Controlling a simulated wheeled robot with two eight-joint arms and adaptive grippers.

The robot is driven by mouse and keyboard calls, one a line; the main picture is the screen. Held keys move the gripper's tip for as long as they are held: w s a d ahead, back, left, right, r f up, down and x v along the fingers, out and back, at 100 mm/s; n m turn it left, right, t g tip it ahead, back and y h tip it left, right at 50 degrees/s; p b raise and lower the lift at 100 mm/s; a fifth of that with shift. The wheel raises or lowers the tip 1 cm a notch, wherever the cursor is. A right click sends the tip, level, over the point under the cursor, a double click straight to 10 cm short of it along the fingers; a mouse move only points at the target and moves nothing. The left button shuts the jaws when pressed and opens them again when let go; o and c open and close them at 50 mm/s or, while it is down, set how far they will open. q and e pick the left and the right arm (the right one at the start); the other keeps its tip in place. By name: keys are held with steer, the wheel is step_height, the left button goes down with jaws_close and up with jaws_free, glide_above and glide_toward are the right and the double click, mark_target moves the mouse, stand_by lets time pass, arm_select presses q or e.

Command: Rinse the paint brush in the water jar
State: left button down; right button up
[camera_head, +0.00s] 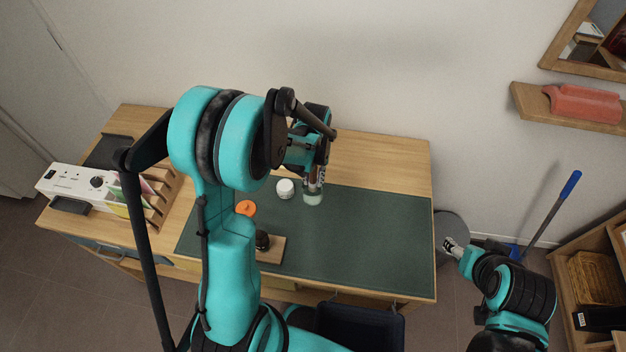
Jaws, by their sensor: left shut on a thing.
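My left gripper (317,176) is over the back part of the green desk mat, pointing down. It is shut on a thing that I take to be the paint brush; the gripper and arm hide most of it. A small clear, pale jar (312,198), seemingly the water jar, stands on the mat right below the gripper. I cannot tell whether the brush tip is inside it. My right gripper (450,246) is off the desk's right side, low and away from these things; its finger gap is too small to read.
A white round pot (285,188) stands just left of the jar. An orange item (246,208) and a wooden board (275,250) with a dark knob-like thing (262,240) are nearer. A wooden rack (163,200) is at left. The mat's right half (380,240) is clear.

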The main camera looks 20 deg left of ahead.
arm_select(q)
steer(key=shift+r+p, duration=2.1)
steer(key=shift+r, duration=1.15)
steer(key=shift+r+p, duration=1.45)
steer(key=shift+r, duration=0.6)
steer(key=shift+f, duration=0.1)
